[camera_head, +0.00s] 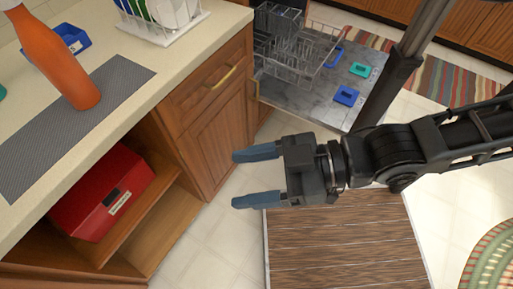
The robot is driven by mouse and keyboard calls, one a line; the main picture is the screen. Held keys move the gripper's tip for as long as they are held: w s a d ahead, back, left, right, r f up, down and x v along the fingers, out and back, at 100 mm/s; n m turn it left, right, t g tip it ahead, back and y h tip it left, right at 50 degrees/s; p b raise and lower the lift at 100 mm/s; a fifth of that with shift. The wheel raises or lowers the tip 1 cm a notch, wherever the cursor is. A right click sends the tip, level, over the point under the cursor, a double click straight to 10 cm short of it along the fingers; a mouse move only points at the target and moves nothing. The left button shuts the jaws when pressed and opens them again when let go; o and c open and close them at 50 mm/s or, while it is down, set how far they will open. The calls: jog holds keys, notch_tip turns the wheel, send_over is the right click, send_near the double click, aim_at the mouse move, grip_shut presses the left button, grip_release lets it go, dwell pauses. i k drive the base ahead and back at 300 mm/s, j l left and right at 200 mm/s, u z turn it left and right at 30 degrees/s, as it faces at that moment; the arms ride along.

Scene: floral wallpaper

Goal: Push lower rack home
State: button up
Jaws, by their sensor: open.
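The lower rack (292,48), a grey wire rack, stands at the top centre in the open dishwasher, partly out over its lowered door (300,90). How far out it sits is hard to tell. My gripper (238,179) is open and empty, its two blue fingers pointing left. It is nearer the camera than the door and below it in the picture, apart from the rack.
Blue (346,96) and green (360,69) pieces lie on the door. A wooden cabinet (215,140) with brass handles stands left, under a counter (150,110) holding an orange bottle (58,60). A red box (100,195) sits on the open shelf. A brown mat (335,245) covers the floor.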

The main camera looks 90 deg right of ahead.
aim_at(287, 67)
jog(key=z, duration=0.95)
jog(key=k+j+z, duration=0.1)
jog(key=z, duration=0.3)
jog(key=k+j+z, duration=0.1)
jog(key=z, duration=0.35)
jog(key=k+z, duration=0.15)
jog(key=z, duration=0.25)
jog(key=k+j+z, duration=0.1)
jog(key=z, duration=0.35)
jog(key=l+z, duration=0.2)
